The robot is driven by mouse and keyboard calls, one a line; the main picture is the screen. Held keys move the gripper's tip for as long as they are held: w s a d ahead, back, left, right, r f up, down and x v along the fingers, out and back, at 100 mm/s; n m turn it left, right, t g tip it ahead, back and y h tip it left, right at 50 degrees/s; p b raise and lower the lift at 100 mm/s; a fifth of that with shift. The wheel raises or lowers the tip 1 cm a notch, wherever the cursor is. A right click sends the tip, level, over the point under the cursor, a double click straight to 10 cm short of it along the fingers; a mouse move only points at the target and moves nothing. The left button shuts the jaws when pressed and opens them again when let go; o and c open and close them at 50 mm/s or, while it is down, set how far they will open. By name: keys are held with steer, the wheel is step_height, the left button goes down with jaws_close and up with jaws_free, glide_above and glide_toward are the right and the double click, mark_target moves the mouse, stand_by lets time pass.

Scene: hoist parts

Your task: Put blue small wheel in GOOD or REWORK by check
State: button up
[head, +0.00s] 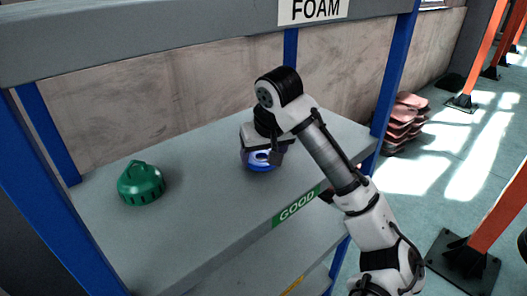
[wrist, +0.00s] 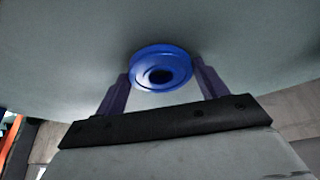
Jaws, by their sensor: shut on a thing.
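The blue small wheel (head: 262,162) is at the GOOD end of the grey shelf (head: 205,215), low against its surface. In the wrist view the wheel (wrist: 161,70) is a blue disc with a dark centre hole, between the two fingers. My gripper (head: 261,158) points down over the shelf and is shut on the wheel; its fingers also show in the wrist view (wrist: 160,82). I cannot tell whether the wheel touches the shelf. The green GOOD label (head: 297,205) is on the shelf's front edge. No REWORK label is readable.
A green ribbed part (head: 141,183) stands on the shelf to the left, with clear surface between it and my gripper. Blue uprights (head: 395,70) frame the shelf, and a beam with a FOAM sign (head: 313,10) crosses above. A lower shelf (head: 275,268) lies beneath.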

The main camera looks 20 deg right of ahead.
steer(key=shift+f, duration=0.15)
steer(key=o, duration=1.4)
steer(key=shift+c, duration=0.2)
steer(key=v, duration=0.8)
steer(key=shift+b, duration=0.4)
steer(key=shift+w, duration=0.1)
steer(key=shift+f, duration=0.1)
